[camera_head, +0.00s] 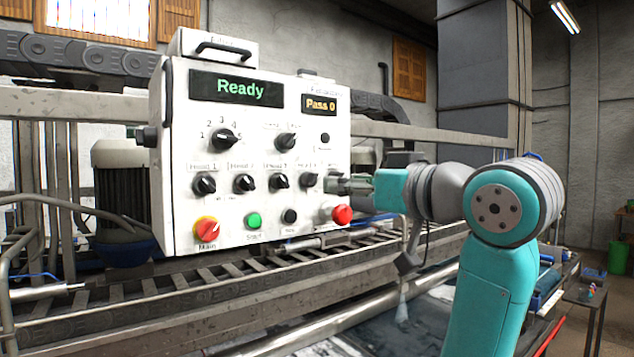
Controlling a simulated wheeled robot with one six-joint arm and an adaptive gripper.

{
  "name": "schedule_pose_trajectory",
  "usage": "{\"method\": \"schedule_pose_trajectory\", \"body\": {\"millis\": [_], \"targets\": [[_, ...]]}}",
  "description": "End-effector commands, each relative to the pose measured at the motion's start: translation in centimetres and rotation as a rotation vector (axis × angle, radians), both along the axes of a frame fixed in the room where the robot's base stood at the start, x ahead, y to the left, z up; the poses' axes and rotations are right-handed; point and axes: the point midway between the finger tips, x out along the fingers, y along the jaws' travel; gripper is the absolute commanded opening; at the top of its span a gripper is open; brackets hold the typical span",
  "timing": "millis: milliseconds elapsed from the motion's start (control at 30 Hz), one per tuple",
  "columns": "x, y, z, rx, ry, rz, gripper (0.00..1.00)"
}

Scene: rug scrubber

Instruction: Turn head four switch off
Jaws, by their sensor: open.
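The white control panel (262,135) faces me, with a row of black head knobs across its middle. The jaws are open and seen edge-on. The other head knobs are the first (204,184), second (244,184) and third (279,181), all left of it.
A green start button (254,220), a black button (289,216) and a red-yellow main switch (206,230) line the panel's bottom. The display (240,89) reads "Ready". Machine rails (120,297) run below the panel.

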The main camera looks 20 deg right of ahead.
Motion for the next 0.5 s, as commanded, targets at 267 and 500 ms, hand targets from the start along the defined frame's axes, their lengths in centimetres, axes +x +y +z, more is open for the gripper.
{"method": "schedule_pose_trajectory", "body": {"millis": [267, 500], "targets": [[4.8, 1.6, -0.1, 0.001, 0.003, 0.003, 0.54], [7.7, 2.5, -0.1, 0.002, 0.001, 0.0, 0.54]]}}
